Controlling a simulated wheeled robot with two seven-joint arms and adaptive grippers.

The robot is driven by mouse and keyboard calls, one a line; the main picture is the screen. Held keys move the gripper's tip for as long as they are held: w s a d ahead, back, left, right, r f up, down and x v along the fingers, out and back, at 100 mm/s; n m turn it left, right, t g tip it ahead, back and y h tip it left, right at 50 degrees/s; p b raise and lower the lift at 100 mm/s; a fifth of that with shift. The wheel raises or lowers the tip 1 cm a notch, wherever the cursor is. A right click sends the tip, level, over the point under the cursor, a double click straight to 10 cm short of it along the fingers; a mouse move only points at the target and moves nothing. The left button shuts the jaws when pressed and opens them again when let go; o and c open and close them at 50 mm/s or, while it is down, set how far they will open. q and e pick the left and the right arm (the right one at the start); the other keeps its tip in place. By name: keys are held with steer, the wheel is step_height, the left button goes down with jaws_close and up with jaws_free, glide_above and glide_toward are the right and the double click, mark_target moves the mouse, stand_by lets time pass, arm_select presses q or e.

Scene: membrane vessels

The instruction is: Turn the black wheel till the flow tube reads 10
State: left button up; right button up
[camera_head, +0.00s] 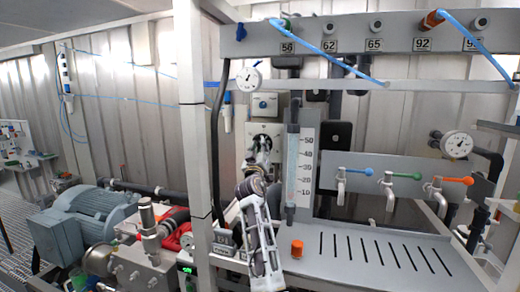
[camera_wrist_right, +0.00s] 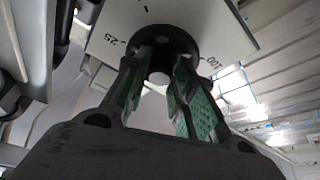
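The black wheel (camera_head: 262,143) sits on a pale panel behind the flow tube, largely hidden by my right arm in the head view. My right gripper (camera_head: 261,150) reaches up to it. In the right wrist view, the wheel (camera_wrist_right: 165,38) stands before a white dial plate (camera_wrist_right: 228,30) marked 25 and 100. The green-padded fingers of my right gripper (camera_wrist_right: 164,68) are apart, with their tips at the wheel; I cannot tell whether they press on it. The flow tube (camera_head: 292,165) stands upright beside a 10 to 50 scale; its float is too small to read. My left gripper is not in view.
A grey upright post (camera_head: 194,130) stands left of my right arm. A slotted grey bench (camera_head: 370,255) with an orange knob (camera_head: 297,248) lies below the tube. Taps with coloured levers (camera_head: 403,176) are at the right. A blue motor (camera_head: 85,220) is at the left.

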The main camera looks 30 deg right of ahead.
steer(key=o, duration=0.4)
steer(key=shift+a, duration=0.1)
steer(key=shift+v, duration=3.7)
steer(key=shift+f, duration=0.1)
